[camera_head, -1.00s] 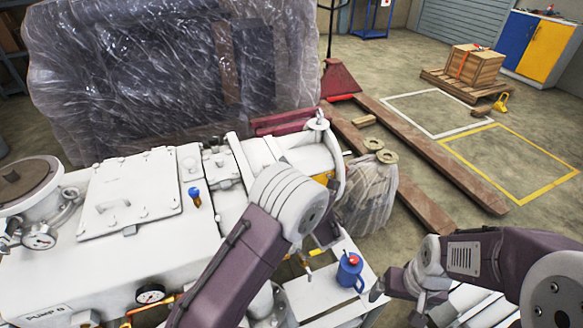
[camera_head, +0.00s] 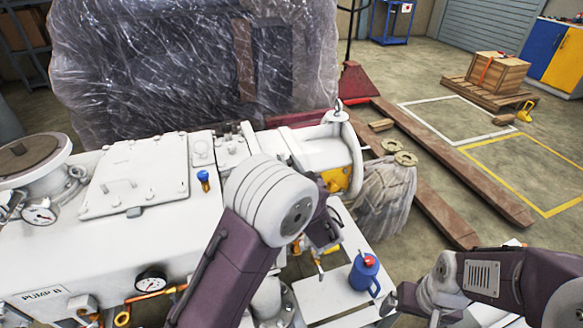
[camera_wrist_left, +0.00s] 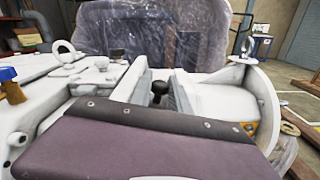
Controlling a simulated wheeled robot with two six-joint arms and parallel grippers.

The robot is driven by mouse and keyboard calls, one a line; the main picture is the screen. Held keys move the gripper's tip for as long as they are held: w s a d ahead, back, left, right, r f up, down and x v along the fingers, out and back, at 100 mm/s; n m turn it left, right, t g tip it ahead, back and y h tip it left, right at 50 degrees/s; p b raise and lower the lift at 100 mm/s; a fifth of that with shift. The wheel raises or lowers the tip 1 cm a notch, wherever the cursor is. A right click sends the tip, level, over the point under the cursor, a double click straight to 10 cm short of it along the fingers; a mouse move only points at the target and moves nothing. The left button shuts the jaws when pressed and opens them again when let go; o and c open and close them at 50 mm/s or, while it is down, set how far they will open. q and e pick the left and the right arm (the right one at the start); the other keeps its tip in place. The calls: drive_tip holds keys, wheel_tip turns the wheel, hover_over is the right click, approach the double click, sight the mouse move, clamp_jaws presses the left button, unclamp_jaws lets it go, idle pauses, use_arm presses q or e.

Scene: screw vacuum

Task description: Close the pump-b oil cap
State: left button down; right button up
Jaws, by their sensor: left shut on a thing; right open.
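The white pump B (camera_head: 80,250) fills the left of the head view, with its label at lower left. My left arm reaches over it from below. My left gripper (camera_wrist_left: 161,98) is mostly hidden behind my forearm in the head view. In the left wrist view its two grey fingers are shut around a small black knob (camera_wrist_left: 160,87), which looks like the oil cap. Whether the knob is seated on the pump or lifted cannot be told.
A blue jug with a red top (camera_head: 364,274) stands on a white surface beside the pump. A blue-topped item (camera_head: 203,181) stands on the pump. A plastic-wrapped load (camera_head: 190,70) is behind.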

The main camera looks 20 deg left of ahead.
use_arm(q)
drive_tip(key=shift+s+a+f+n+b, duration=0.15)
drive_tip(key=shift+f+n+b, duration=0.1)
drive_tip(key=shift+n+b, duration=0.35)
drive_tip(key=shift+s+a+f+n+b, duration=0.1)
drive_tip(key=shift+f+n+b, duration=0.15)
drive_tip(key=shift+n+b, duration=0.35)
drive_tip(key=c, duration=1.3)
unclamp_jaws()
drive_tip(key=shift+o, duration=0.2)
drive_tip(key=p+v, duration=0.1)
drive_tip(key=v, duration=0.8)
